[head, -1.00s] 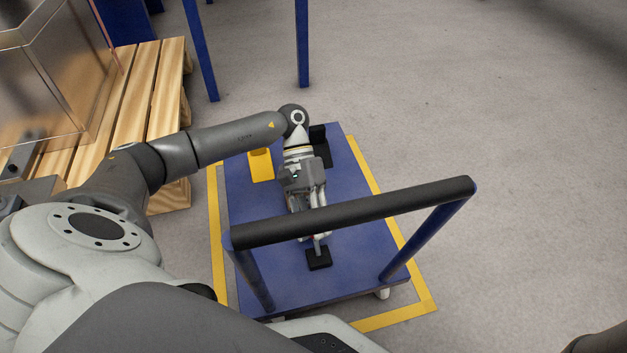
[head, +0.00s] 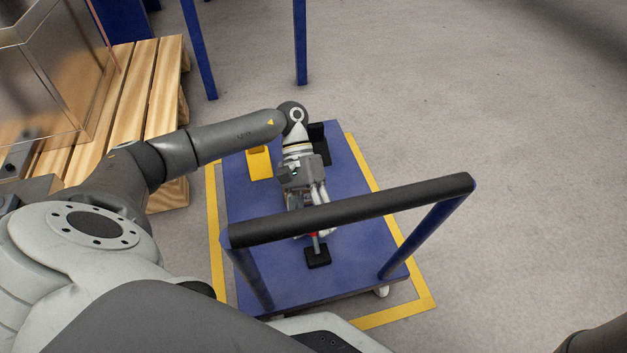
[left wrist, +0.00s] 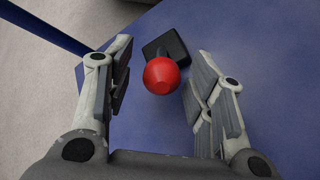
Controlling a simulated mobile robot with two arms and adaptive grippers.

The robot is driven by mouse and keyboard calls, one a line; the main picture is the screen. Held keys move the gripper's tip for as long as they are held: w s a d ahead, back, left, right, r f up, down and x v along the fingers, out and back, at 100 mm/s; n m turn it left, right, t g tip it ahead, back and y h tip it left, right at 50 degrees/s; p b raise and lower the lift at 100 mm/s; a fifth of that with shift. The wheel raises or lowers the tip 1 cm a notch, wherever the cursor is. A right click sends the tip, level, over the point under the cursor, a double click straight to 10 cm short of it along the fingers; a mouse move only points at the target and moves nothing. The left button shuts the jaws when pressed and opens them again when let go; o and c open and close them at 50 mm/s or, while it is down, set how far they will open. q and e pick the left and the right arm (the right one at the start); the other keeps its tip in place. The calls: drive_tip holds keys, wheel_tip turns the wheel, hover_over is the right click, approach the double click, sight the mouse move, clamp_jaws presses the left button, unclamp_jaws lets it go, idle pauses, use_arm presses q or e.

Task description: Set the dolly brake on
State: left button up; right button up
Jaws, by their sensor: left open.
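The blue dolly (head: 345,266) stands on the floor with its black push handle (head: 350,209) across the near side. The brake is a short lever on a black base (head: 318,257) on the dolly deck, with a red ball knob that shows in the left wrist view (left wrist: 162,75). My left gripper (head: 311,233) is over the deck, behind the handle bar, which partly hides it. Its fingers are open, one on each side of the red knob, with gaps visible on both sides. The lever's rod is mostly hidden under the knob in the wrist view.
Yellow floor tape (head: 412,270) frames the dolly. A yellow block (head: 259,163) and a black block (head: 320,145) are at the deck's far end. A wooden pallet (head: 165,85) stands at left. The floor at right is clear.

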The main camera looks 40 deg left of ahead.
use_arm(q)
drive_tip(key=v, duration=1.1)
drive_tip(key=shift+w+a+r, duration=0.15)
drive_tip(key=shift+w+r, duration=0.05)
drive_tip(key=shift+r, duration=0.1)
